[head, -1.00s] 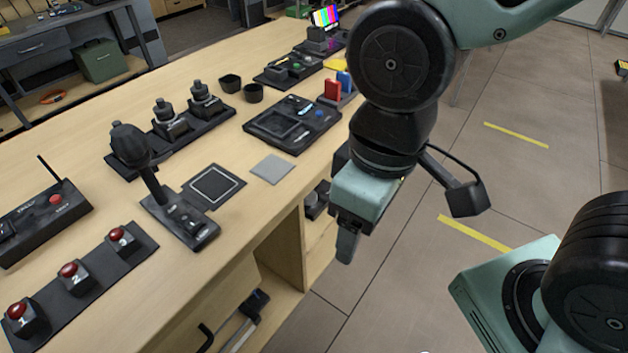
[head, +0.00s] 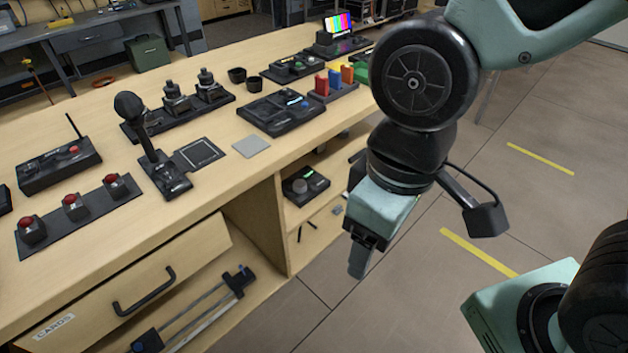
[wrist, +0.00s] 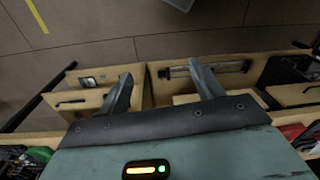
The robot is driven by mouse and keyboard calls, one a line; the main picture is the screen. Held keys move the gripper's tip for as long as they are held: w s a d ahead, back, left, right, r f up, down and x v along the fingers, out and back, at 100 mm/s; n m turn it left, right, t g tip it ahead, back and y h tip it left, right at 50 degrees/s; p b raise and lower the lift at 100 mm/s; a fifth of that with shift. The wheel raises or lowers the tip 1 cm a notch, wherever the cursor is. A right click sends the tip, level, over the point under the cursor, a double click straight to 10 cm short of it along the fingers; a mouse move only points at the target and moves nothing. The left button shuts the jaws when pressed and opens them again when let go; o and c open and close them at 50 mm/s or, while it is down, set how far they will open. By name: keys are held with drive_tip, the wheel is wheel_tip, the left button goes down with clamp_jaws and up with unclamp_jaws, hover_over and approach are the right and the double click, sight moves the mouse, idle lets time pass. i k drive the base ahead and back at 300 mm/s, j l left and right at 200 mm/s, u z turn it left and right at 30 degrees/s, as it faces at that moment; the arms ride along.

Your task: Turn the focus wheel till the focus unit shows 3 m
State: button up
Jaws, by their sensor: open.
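A small black unit (head: 305,186) with a round knob and a green lit strip sits on the open shelf under the worktop in the head view. It looks like the focus unit with its wheel, but I cannot be sure, and any reading is too small to make out. My gripper (head: 361,258) hangs in front of the bench, to the right of this unit and lower in the picture, over the floor. In the wrist view my gripper (wrist: 163,86) has its two fingers wide apart with nothing between them.
The worktop (head: 225,165) carries a joystick (head: 150,150), red buttons (head: 75,207), a switcher panel (head: 283,112) and a colour-bar monitor (head: 338,24). Below it are a CARDS drawer (head: 130,290) with a black handle and a low shelf holding a long metal rail (head: 205,312).

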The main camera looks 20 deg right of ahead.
sight(300, 186)
drive_tip(key=i+l+z, duration=0.15)
drive_tip(key=i+z, duration=0.15)
drive_tip(key=i, duration=0.2)
drive_tip(key=i+z, duration=0.35)
drive_tip(key=i, duration=0.15)
